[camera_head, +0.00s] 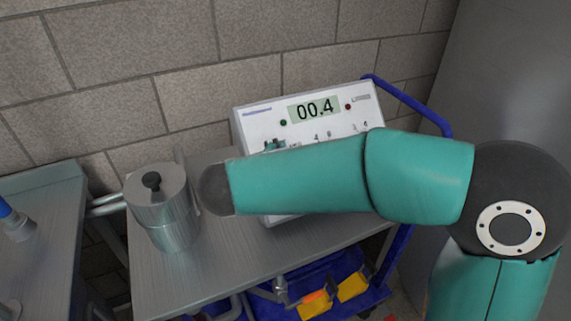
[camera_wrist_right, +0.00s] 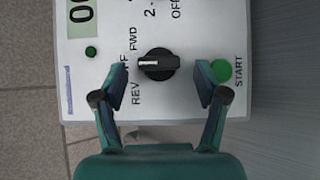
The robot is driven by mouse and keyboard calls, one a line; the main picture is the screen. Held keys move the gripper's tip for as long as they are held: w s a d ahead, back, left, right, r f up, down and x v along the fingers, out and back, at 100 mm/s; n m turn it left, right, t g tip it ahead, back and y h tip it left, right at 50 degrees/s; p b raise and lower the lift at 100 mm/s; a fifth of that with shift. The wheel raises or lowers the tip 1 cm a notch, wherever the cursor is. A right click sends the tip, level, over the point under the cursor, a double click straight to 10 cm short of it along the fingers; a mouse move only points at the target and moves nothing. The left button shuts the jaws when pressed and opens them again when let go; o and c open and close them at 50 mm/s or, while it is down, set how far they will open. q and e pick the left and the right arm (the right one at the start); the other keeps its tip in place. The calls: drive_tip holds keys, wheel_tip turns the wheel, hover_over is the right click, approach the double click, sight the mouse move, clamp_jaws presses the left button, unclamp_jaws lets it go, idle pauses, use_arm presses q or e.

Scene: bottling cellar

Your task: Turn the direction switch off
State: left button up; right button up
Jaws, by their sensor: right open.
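The control box (camera_head: 258,122) stands on a metal trolley, its display reading 00.4. In the right wrist view, the direction switch (camera_wrist_right: 158,64) is a black knob between FWD and REV. Its white mark points left, toward a label ending in "FF" that the left-hand finger partly covers. My right gripper (camera_wrist_right: 162,82) is open and empty, with one finger on each side of the knob and a visible gap to both. In the head view, my right arm hides the direction switch and most of the gripper. My left gripper is not in view.
A green START button (camera_wrist_right: 221,70) lies right by the right-hand finger. A green lamp (camera_wrist_right: 91,51) is at the left. A lidded metal pot (camera_head: 168,210) stands on the trolley top (camera_head: 222,255), left of my arm. A brick wall (camera_head: 190,50) is close behind.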

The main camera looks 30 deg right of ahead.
drive_tip(key=v, duration=1)
drive_tip(key=shift+s+f, duration=0.1)
drive_tip(key=shift+s, duration=0.1)
